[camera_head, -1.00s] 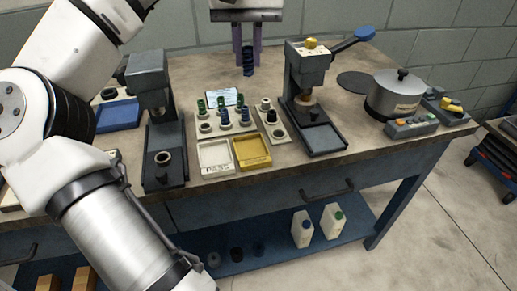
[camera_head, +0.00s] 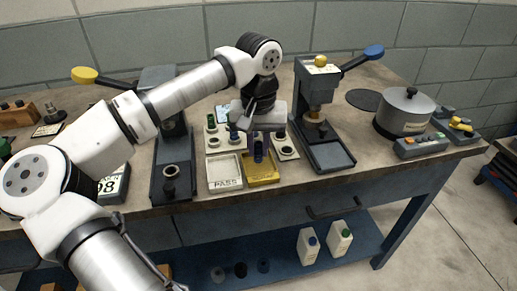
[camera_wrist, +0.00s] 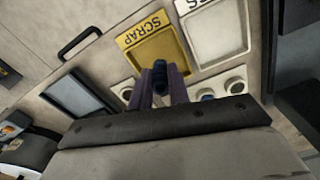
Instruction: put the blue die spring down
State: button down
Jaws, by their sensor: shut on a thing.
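My gripper (camera_head: 258,143) is shut on a dark blue die spring (camera_head: 258,155) and holds it upright, pointing down, at the back part of the yellow tray (camera_head: 263,181). In the wrist view the spring (camera_wrist: 160,72) shows between my two purple fingers, in front of the yellow tray (camera_wrist: 158,47) marked SCRAP. I cannot tell whether the spring touches anything below it. The white tray (camera_head: 225,184) marked PASS stands directly left of the yellow one.
Behind the trays are pale holders with green and blue springs (camera_head: 233,133), partly hidden by my gripper. A grey press (camera_head: 315,90) stands to the right and another press (camera_head: 170,130) to the left. A metal pot (camera_head: 404,112) is farther right.

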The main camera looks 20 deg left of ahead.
aim_at(259, 144)
jog(key=shift+f, duration=0.8)
jog(key=shift+f, duration=0.15)
jog(key=c, duration=1.3)
grip_release()
notch_tip(259, 144, up, 12)
jog(key=shift+r, duration=0.15)
